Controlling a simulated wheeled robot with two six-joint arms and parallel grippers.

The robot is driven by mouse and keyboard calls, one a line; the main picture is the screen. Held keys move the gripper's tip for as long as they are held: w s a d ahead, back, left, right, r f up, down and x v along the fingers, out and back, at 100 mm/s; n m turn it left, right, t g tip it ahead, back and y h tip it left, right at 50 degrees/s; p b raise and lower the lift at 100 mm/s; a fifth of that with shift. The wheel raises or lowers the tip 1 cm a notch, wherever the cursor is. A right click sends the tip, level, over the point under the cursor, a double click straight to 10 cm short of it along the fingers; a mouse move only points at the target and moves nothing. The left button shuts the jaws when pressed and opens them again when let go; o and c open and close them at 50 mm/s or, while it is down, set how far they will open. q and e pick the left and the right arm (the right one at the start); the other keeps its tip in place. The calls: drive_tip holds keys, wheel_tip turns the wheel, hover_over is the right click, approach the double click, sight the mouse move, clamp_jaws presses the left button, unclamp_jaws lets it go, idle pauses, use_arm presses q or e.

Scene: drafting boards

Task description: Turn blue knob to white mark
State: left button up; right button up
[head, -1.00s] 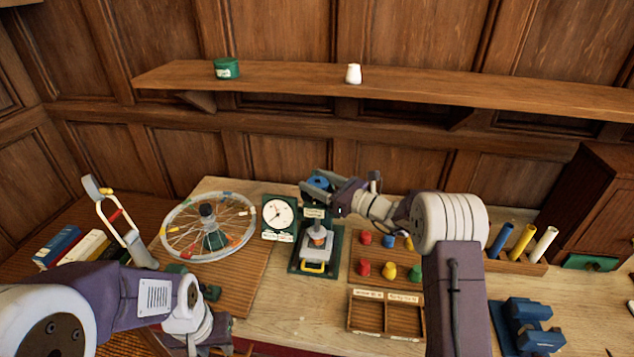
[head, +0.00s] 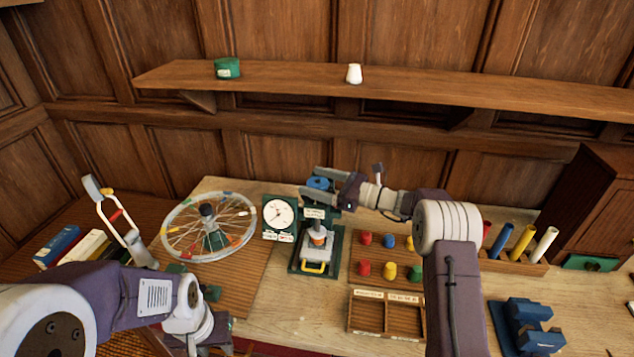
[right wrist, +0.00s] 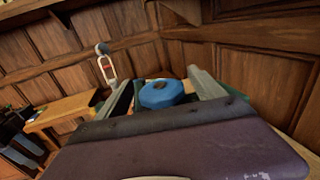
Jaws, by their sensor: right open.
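The blue knob (head: 318,182) is on top of the green press-like device (head: 334,238) at the back middle of the table. In the right wrist view the blue knob (right wrist: 160,94) sits between the two fingers of my right gripper (right wrist: 163,92). That gripper is open, one finger on each side of the knob, with gaps showing. In the head view my right gripper (head: 322,185) reaches the knob from the right. I cannot make out the white mark. My left gripper (head: 212,332) is low at the left, its fingertips unclear.
A spoked wheel (head: 209,226) and a white dial (head: 280,214) stand left of the device. Coloured pegs (head: 364,268) and an empty divided tray (head: 386,336) are to the right. A blue block (head: 527,325) lies at front right. The shelf (head: 440,92) runs above.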

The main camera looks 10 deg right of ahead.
sight(328, 185)
drive_tip(key=b+v, duration=0.2)
drive_tip(key=v, duration=0.6)
drive_tip(key=shift+d+f, duration=0.1)
drive_tip(key=shift+d, duration=0.15)
drive_tip(key=shift+s+d, duration=0.25)
